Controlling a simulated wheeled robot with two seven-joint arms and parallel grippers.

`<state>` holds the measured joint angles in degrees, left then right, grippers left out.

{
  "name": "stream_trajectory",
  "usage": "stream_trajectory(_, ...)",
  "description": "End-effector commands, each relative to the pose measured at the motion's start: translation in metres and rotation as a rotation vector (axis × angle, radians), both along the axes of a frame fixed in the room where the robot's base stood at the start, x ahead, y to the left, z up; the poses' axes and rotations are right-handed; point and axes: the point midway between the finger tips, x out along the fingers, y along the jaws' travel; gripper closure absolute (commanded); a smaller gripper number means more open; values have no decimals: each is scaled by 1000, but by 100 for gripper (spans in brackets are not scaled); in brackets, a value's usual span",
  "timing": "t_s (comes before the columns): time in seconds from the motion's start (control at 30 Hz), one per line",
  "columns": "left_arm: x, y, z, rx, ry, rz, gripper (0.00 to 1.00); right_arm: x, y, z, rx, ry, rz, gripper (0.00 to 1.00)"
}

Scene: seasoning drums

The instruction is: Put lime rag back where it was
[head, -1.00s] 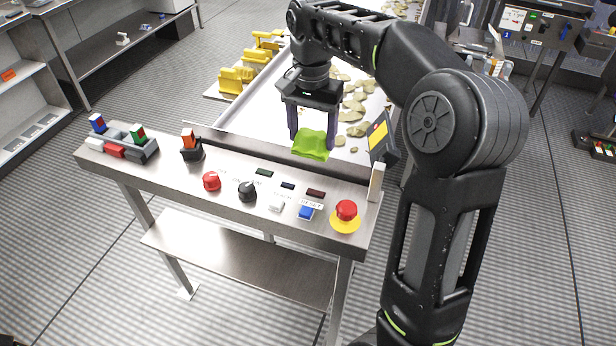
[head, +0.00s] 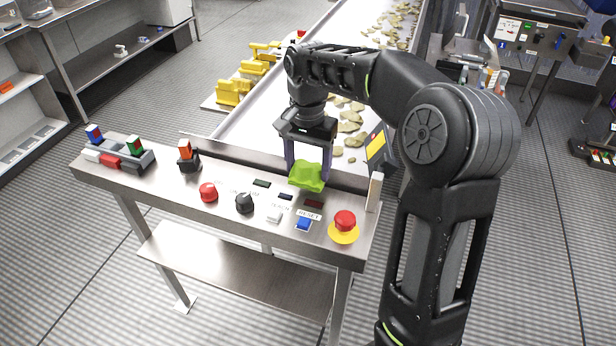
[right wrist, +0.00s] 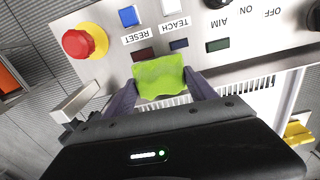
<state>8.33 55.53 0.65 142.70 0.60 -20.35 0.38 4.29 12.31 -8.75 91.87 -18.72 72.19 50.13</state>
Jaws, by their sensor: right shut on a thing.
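The lime rag (head: 307,178) is a crumpled bright green cloth between the fingers of my right gripper (head: 308,172). In the head view it hangs over the back edge of the control panel (head: 150,185), behind the dark displays. The rag also shows in the right wrist view (right wrist: 160,77), with a purple finger on each side. There it lies in front of the dark displays near the RESET and TEACH labels. I cannot tell whether the rag touches the panel. My left gripper is not in view.

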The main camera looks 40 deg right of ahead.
Motion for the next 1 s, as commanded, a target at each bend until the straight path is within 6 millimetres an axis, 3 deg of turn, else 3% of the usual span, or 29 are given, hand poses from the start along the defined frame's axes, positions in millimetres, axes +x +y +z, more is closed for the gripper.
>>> stream_trajectory(0.23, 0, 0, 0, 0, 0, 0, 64, 0, 0, -2, -1, 1, 0, 73)
stream_trajectory(0.5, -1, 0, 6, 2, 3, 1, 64, -1, 0, -35, 0, 1, 0, 73)
stream_trajectory(0.73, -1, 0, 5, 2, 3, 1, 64, 0, 0, -38, 0, 1, 0, 73)
stream_trajectory(0.77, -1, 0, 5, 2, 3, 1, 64, -1, 0, -38, 0, 1, 0, 34)
stream_trajectory(1.0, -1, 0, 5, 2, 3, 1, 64, 0, 0, -38, 1, 1, 0, 14)
